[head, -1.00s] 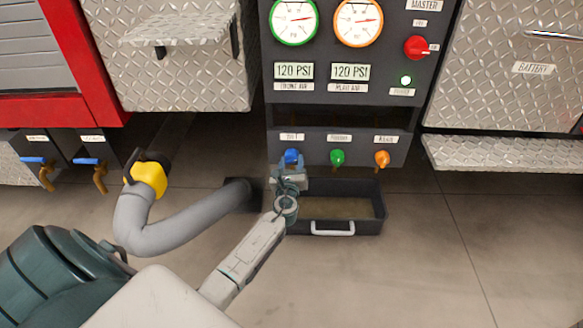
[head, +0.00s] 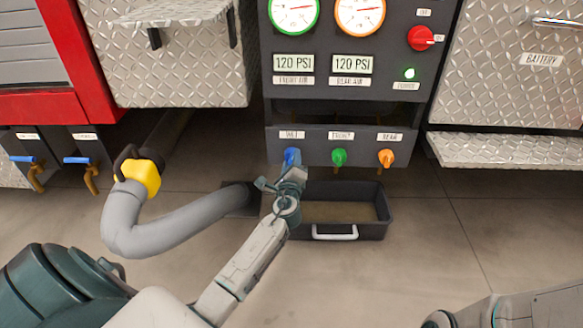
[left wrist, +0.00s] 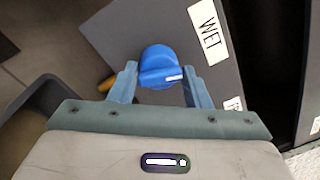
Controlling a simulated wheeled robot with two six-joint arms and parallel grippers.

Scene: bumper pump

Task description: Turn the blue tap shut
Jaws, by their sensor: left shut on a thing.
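The blue tap (head: 291,155) is the leftmost of three taps on the dark panel, under a "WET" label. It also shows in the left wrist view (left wrist: 160,64) as a round blue knob with a white mark on its ridge, pointing right. My left gripper (head: 290,171) is at the blue tap from below and in front. In the left wrist view its two fingers (left wrist: 160,82) stand on either side of the knob, and the jaws are shut on it. The gripper hides the tap's lower part in the head view. My right gripper is out of view.
A green tap (head: 339,157) and an orange tap (head: 386,158) sit close to the right. A black bin (head: 376,228) with a pale handle stands on the floor below. A grey hose (head: 175,229) with a yellow collar (head: 140,178) lies left. Open floor is in front.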

